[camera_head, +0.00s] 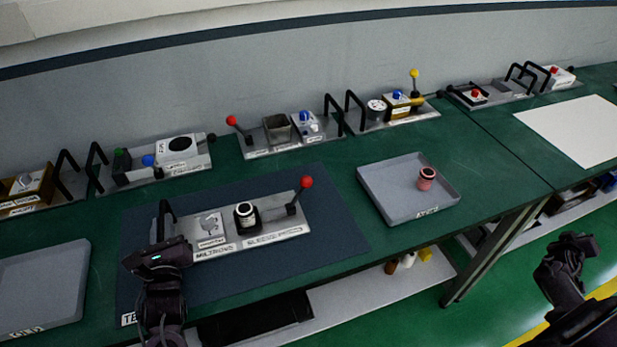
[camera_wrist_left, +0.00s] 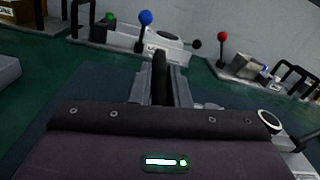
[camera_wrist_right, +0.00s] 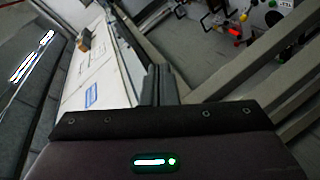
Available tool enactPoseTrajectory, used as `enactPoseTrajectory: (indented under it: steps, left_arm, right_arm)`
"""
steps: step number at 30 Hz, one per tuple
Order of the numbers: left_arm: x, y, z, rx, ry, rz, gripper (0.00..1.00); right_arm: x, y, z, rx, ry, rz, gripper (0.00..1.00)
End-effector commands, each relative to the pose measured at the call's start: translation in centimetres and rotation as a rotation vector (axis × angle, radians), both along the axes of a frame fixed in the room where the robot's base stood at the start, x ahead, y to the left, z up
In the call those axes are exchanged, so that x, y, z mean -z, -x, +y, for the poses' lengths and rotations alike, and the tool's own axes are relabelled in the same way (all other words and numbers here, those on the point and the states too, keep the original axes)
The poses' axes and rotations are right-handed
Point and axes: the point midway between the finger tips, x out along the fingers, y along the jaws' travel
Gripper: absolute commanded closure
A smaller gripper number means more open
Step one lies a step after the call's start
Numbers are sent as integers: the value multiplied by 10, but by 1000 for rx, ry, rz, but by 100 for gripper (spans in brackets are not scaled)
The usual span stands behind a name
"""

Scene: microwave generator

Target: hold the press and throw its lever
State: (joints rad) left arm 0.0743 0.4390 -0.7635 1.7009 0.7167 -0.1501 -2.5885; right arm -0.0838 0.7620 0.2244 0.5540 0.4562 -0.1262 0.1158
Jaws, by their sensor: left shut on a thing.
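The press (camera_head: 262,231) is a long light-grey plate on the dark mat, with a black handle (camera_head: 166,213) at its left end. A dark-lided white jar (camera_head: 245,217) stands at its middle. Its lever (camera_head: 297,197), with a red ball on top, stands at the right end, tilted a little right. My left gripper (camera_head: 163,247) is shut on the black handle, which shows between the fingers in the left wrist view (camera_wrist_left: 160,72). My right gripper (camera_head: 572,246) is far right of the press, away from the bench; its fingers look together and empty in the right wrist view (camera_wrist_right: 158,85).
A grey tray (camera_head: 385,207) with a red jar (camera_head: 426,179) lies right of the mat. Another grey tray (camera_head: 40,290) is at the left. Several other fixtures with handles and levers line the back. A white sheet (camera_head: 570,130) lies on the right bench.

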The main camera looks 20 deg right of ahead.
Motion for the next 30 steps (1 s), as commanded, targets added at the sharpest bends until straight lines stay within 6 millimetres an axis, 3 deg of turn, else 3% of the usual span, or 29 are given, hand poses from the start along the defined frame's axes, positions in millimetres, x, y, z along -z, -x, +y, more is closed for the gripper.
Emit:
enactPoseTrajectory:
  steps: [1,6,10,13,20,24,30]
  left_arm:
    - [11,4,-4,10,-5,24,100]
    - [11,4,-4,10,-5,24,100]
    - [11,4,-4,10,-5,24,100]
    - [11,4,-4,10,-5,24,100]
    - [11,4,-4,10,-5,24,100]
    - [11,4,-4,10,-5,24,100]
    - [11,4,-4,10,-5,24,100]
  right_arm:
    - [-23,-10,-12,-6,31,-31,100]
    - [-90,-56,-34,-75,92,-137,100]
    - [-130,-107,-31,-182,97,-210,100]
    - [-152,-150,-17,-286,78,-254,100]
    - [-185,-244,42,-551,-4,-315,100]
    - [-198,-291,92,-717,-69,-333,100]
    - [-213,-345,175,-960,-174,-332,100]
